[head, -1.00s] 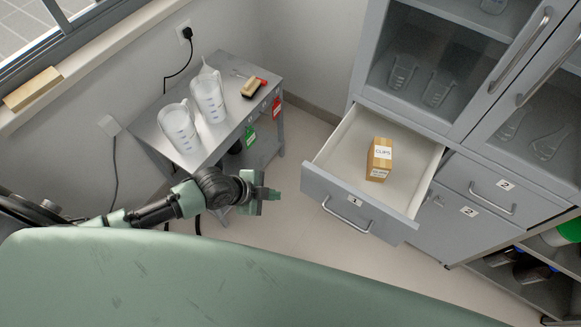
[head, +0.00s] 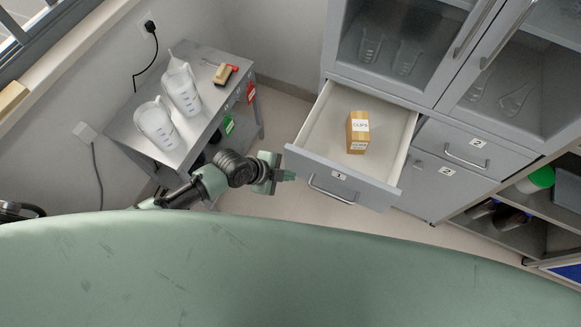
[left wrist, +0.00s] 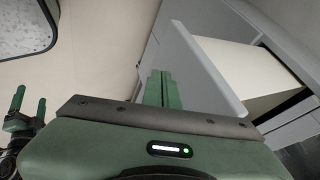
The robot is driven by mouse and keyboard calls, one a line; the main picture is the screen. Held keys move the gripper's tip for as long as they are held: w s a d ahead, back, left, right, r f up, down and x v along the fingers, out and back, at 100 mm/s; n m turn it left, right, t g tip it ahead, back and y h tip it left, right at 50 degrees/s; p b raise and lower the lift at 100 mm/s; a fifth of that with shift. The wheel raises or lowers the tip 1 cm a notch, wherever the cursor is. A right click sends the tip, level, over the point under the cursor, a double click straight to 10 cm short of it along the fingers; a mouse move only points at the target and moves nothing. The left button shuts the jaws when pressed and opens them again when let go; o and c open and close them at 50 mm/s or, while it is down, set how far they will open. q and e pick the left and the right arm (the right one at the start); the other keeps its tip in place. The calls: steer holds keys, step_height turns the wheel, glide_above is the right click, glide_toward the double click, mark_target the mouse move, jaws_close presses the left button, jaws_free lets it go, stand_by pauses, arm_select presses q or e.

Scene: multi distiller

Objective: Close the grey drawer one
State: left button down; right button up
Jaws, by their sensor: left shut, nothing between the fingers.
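The grey drawer one (head: 300,157) is pulled open from the grey cabinet in the head view, with a label "1" and a bar handle (head: 331,189) on its front. A cardboard box marked CLIPS (head: 357,133) stands inside it. My left gripper (head: 285,175) is shut and empty, just left of the drawer front's left end; I cannot tell whether it touches. In the left wrist view, the shut green fingers (left wrist: 160,88) point toward the grey drawer front (left wrist: 208,70), with the pale drawer interior beyond. My right gripper is not in the head view.
A grey metal side table (head: 128,130) with two measuring jugs (head: 182,90) stands at the left. Closed drawer two (head: 465,155) is right of the open drawer. Glass cabinet doors (head: 395,45) are above. Floor is clear below the drawer front.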

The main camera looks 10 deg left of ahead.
arm_select(q)
steer(key=shift+w+d, duration=0.25)
steer(key=shift+w, duration=0.7)
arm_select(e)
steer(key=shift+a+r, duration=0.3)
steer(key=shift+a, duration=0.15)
arm_select(q)
steer(key=shift+w, duration=0.1)
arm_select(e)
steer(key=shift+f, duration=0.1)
